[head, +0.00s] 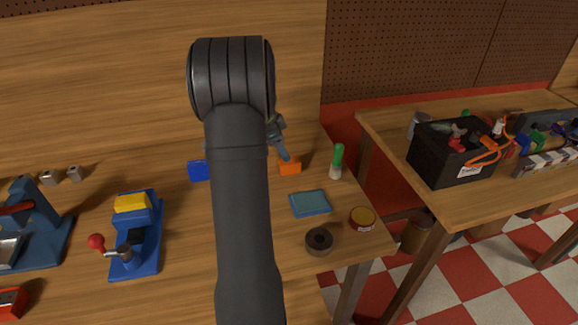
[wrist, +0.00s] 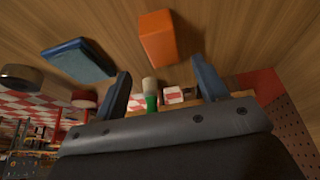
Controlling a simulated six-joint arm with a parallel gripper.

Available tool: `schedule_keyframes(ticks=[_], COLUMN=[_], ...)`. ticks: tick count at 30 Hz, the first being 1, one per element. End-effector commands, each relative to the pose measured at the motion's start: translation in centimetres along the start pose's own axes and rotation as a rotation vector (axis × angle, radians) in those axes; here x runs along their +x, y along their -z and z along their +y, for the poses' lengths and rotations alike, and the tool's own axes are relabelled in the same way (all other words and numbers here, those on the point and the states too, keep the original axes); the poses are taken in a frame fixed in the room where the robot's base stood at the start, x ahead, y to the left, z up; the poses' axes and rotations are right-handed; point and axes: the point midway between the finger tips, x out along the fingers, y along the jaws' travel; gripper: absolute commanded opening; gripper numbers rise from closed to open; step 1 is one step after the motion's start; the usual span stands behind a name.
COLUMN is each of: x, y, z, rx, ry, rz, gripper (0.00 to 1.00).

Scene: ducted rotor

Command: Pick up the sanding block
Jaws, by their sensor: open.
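An orange block (head: 289,168), which looks like the sanding block, lies on the wooden bench right of my arm. My gripper (head: 284,152) is just above or behind it in the head view, partly hidden by my own arm. In the wrist view the orange block (wrist: 158,40) is just beyond the fingertips, roughly centred between them. My gripper (wrist: 162,70) is open there, with nothing between its fingers. I cannot tell whether a finger touches the block.
A blue block (head: 198,170) is left of my arm. A blue vise-like tool (head: 145,240) stands further left. A second table (head: 480,200) is right.

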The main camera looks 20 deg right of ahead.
Motion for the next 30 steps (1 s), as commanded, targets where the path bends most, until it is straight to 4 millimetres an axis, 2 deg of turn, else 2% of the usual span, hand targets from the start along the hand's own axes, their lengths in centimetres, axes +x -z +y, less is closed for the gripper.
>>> schedule_keyframes(ticks=[3,11,20,27,30], x=[1.7,3.1,7.2,7.6,7.6], y=[0.0,-0.1,-0.2,-0.3,-0.3], z=[0.0,-0.1,-0.3,-0.3,-0.3], rx=[0.0,0.0,0.001,0.0,0.0], ry=[-0.002,-0.001,-0.002,0.001,0.001], rz=[0.0,0.0,-0.001,0.0,0.0], gripper=[0.66,0.66,0.66,0.66,0.49])
